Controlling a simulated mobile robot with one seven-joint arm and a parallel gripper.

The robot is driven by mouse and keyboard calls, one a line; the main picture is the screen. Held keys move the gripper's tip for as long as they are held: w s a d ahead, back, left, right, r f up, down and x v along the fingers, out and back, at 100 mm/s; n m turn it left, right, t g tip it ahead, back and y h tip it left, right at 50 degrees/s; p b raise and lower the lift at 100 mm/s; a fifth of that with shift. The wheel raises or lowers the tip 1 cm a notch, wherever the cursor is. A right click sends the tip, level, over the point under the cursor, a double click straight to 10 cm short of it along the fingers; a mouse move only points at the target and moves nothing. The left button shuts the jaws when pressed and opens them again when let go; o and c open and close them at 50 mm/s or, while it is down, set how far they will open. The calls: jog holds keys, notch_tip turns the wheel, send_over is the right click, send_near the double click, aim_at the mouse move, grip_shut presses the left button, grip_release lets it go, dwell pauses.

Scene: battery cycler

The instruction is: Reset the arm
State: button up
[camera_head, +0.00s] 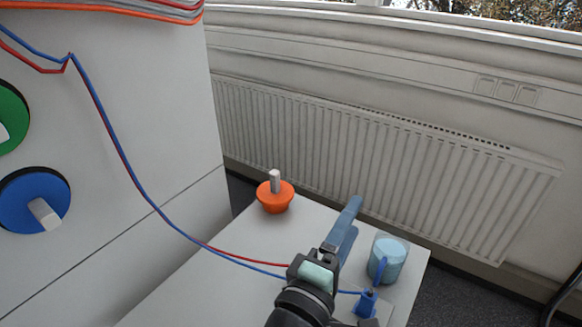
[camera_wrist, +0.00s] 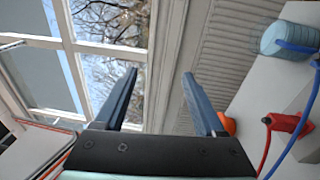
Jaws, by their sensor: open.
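My gripper (camera_head: 353,215) is above the white table in the head view, its blue-grey fingers pointing up and away toward the radiator. In the wrist view my gripper (camera_wrist: 158,76) shows two fingers spread apart with nothing between them. Past the fingers are a window and a wall, so the gripper points away from the tabletop. It looks clear of the objects, but its exact height above the table is hard to tell.
The white table (camera_head: 225,265) holds an orange knob-like piece (camera_head: 276,197), a light-blue cup (camera_head: 388,259) and a blue connector (camera_head: 367,303). Red and blue cables run from the white cabinet (camera_head: 130,110) across the table. A radiator (camera_head: 370,165) stands behind. The wrist view shows a red connector (camera_wrist: 285,122).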

notch_tip(320, 180, up, 15)
jog(key=a+m+t+y, duration=0.2)
jog(key=m+t, duration=0.1)
jog(key=m, duration=0.3)
jog(key=s+a+r+m+t+y, duration=0.2)
jog(key=s+r, duration=0.1)
jog(key=r, duration=0.5)
jog(key=s+a+r+m+t+y+p, duration=0.1)
jog(key=s+a+r+m+t+y, duration=0.1)
jog(key=r, duration=0.6)
jog(key=s+a+r+m+t+y, duration=0.2)
jog(key=s+a+r+t+y, duration=0.1)
jog(key=s+r, duration=0.3)
notch_tip(320, 180, up, 2)
jog(key=shift+r+t+y, duration=0.1)
jog(key=shift+t+y, duration=0.3)
jog(key=shift+t, duration=0.2)
